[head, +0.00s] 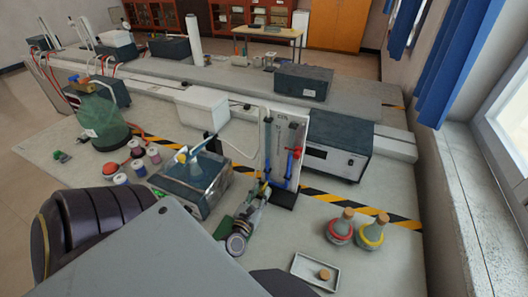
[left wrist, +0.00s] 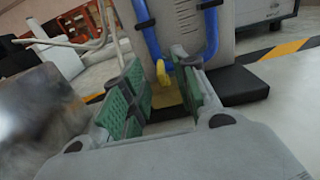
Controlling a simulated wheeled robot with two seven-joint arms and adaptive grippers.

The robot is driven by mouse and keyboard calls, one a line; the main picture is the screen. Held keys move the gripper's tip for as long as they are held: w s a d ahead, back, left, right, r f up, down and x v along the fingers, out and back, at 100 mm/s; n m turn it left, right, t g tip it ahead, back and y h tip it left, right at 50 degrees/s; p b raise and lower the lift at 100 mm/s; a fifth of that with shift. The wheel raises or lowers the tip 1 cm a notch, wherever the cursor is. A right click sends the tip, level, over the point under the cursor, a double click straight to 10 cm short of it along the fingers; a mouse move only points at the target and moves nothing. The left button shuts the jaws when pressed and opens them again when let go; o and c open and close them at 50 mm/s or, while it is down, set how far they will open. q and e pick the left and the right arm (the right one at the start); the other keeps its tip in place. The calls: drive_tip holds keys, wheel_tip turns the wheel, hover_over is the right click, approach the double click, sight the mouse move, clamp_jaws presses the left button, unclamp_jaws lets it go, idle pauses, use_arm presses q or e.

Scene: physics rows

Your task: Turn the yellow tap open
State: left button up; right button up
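The yellow tap (left wrist: 162,72) shows in the left wrist view, low on the front of an upright grey panel (left wrist: 190,22) between two blue tubes. In the head view the panel (head: 276,140) stands on a black base, and my gripper largely hides the tap. My left gripper (head: 259,192) is in front of the panel. In the left wrist view its green-padded fingers (left wrist: 156,72) are apart, with the tap showing between them. I cannot tell whether either finger touches it. My right gripper is not in view.
A glass tank (head: 195,185) stands left of the gripper. A grey instrument box (head: 340,145) is behind and right of the panel. Two stoppered flasks (head: 341,229) (head: 371,235) and a white tray (head: 316,272) stand at the right. Several small jars and a green carboy (head: 103,122) are at left.

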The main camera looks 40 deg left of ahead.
sight(262, 191)
use_arm(q)
drive_tip(key=shift+p+x, duration=0.3)
drive_tip(key=shift+x, duration=1.5)
drive_tip(key=shift+c, duration=0.2)
clamp_jaws()
